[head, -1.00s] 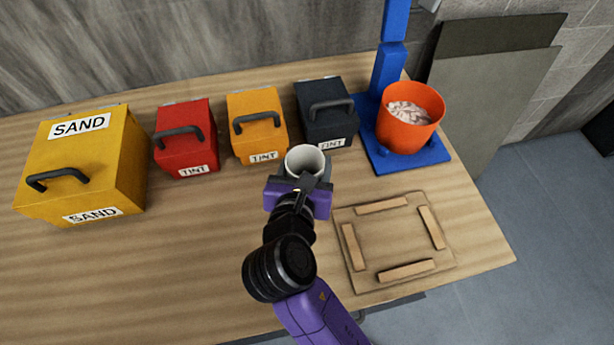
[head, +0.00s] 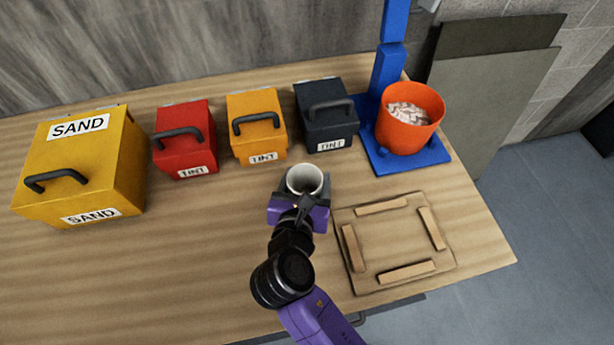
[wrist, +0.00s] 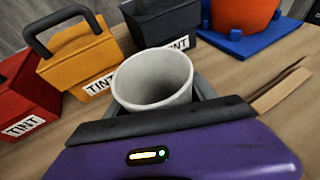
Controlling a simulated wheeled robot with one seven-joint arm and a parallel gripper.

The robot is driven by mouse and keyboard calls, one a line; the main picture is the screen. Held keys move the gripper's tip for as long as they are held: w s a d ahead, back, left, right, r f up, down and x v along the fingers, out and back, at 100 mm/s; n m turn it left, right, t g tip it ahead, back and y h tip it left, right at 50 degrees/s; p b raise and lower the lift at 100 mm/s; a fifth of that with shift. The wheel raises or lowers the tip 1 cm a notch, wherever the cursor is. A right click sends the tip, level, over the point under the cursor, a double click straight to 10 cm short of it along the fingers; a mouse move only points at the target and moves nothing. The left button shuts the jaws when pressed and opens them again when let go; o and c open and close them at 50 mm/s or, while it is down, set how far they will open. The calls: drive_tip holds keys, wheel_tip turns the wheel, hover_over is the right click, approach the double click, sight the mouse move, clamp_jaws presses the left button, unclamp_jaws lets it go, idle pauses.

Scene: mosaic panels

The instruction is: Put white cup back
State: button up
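The white cup (head: 305,180) is upright at my gripper (head: 304,193), in front of the black tint box. In the wrist view the cup (wrist: 153,80) stands just beyond the purple gripper body, with its open mouth showing and its inside looking empty. Grey finger parts (wrist: 203,88) show beside the cup, and my gripper appears closed around it. The cup's lower part is hidden by the gripper, so I cannot tell whether its base touches the table.
Along the back stand a yellow sand box (head: 85,165), a red tint box (head: 186,140), an orange tint box (head: 257,127) and a black tint box (head: 326,117). An orange bucket (head: 409,118) sits on a blue stand (head: 437,155). A wooden frame board (head: 393,240) lies right. The front-left table is clear.

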drive_tip(key=shift+o, duration=1.1)
drive_tip(key=shift+r, duration=0.15)
drive_tip(key=v, duration=1.2)
